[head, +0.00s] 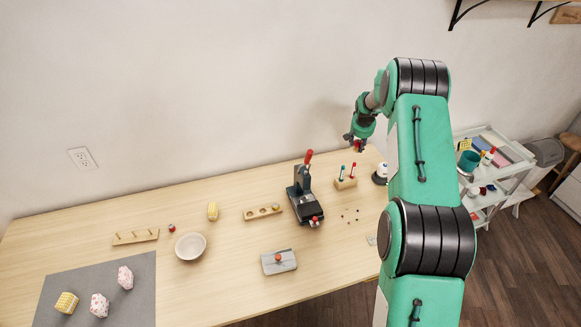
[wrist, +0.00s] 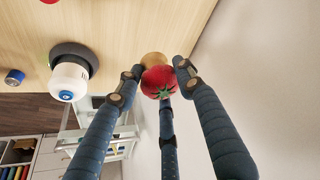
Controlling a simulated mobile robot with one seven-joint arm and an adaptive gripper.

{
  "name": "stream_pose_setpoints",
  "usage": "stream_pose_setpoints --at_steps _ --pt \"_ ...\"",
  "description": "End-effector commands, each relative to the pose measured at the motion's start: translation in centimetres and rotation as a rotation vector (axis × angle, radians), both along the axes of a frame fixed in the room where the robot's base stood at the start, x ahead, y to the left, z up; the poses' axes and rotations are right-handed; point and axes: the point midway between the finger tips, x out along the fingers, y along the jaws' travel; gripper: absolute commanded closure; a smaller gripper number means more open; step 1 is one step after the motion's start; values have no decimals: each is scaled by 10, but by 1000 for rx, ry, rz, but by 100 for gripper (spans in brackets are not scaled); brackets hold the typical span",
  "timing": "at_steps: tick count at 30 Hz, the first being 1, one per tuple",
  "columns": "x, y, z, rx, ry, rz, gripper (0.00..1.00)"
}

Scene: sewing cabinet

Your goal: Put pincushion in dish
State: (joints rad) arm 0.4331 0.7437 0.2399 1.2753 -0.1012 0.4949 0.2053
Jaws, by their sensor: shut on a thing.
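The pincushion, a red tomato with a green leafy top, shows between my fingers in the wrist view (wrist: 158,82). My gripper (head: 357,143) is shut on it, at the right back of the table near the wall; only a small red bit of it shows in the head view (head: 360,148). The dish is likely the off-white round bowl (head: 190,247) on the table's left half, far to the left of my gripper. It looks empty.
A black press with a red-knobbed lever (head: 303,195) and a rack with red and teal tops (head: 345,183) stand between gripper and bowl. A white-and-black device (wrist: 70,78) is near my gripper. Patterned cushions (head: 100,305) lie on a grey mat (head: 140,268).

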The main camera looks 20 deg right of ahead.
Motion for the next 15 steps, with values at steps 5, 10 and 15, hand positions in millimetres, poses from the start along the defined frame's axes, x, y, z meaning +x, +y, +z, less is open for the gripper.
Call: stream_pose_setpoints --at_steps 5,10,15 --pt "0 0 0 0 0 0 89" --pt "1 0 10 -1 -2 0 89" --pt "1 -1 37 -2 -3 0 89"
